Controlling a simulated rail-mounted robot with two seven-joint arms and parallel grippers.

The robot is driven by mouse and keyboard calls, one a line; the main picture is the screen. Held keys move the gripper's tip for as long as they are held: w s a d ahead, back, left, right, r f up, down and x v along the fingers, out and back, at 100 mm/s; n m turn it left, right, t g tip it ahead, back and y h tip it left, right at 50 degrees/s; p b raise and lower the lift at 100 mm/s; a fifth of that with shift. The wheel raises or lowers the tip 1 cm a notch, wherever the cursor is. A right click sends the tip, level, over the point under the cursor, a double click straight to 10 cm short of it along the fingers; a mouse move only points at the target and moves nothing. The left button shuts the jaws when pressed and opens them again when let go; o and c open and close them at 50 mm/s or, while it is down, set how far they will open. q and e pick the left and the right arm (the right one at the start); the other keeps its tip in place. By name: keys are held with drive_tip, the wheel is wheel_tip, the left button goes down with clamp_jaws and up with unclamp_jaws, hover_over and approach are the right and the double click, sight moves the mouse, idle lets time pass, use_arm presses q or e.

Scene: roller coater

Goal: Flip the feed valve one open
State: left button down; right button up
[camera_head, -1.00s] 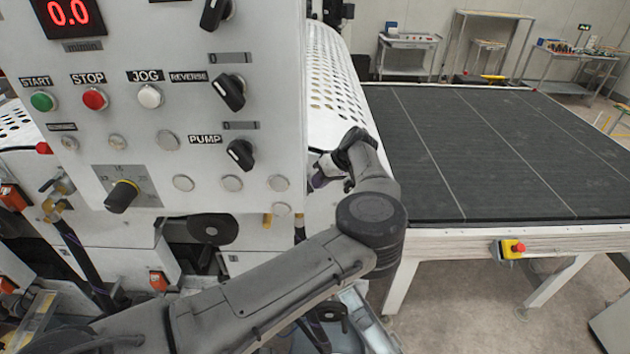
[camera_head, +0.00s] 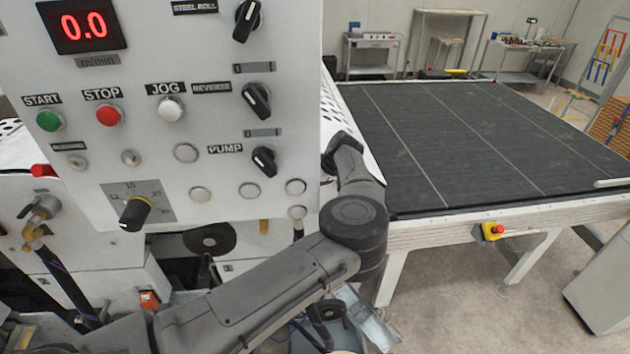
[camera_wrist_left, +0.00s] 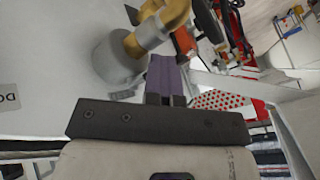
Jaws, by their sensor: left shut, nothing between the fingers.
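In the left wrist view, my left gripper (camera_wrist_left: 165,85) has its purple fingers together, shut and empty. Just beyond the fingertips is a brass-coloured valve fitting (camera_wrist_left: 150,30) on a round grey body (camera_wrist_left: 115,60). An orange-red part (camera_wrist_left: 184,42) shows beside it. I cannot tell whether the fingers touch the fitting, nor read which feed valve it is. In the head view, my left arm reaches past the right edge of the control panel (camera_head: 225,40), which hides the gripper. Another brass valve (camera_head: 38,215) shows at the far left of the machine. My right gripper is not in view.
The panel carries START, STOP and JOG buttons, black knobs and a red 0.0 display (camera_head: 82,31). A dark conveyor table (camera_head: 450,140) with a yellow-and-red stop button box (camera_head: 490,232) stands right of my arm. The floor in front of it (camera_head: 470,320) is clear.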

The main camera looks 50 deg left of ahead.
use_arm(q)
drive_tip(key=shift+s, duration=0.1)
idle(0.3)
drive_tip(key=shift+a+f, duration=0.1)
drive_tip(key=shift+w+a+b, duration=0.3)
drive_tip(key=shift+w+b, duration=0.15)
drive_tip(key=shift+w, duration=0.25)
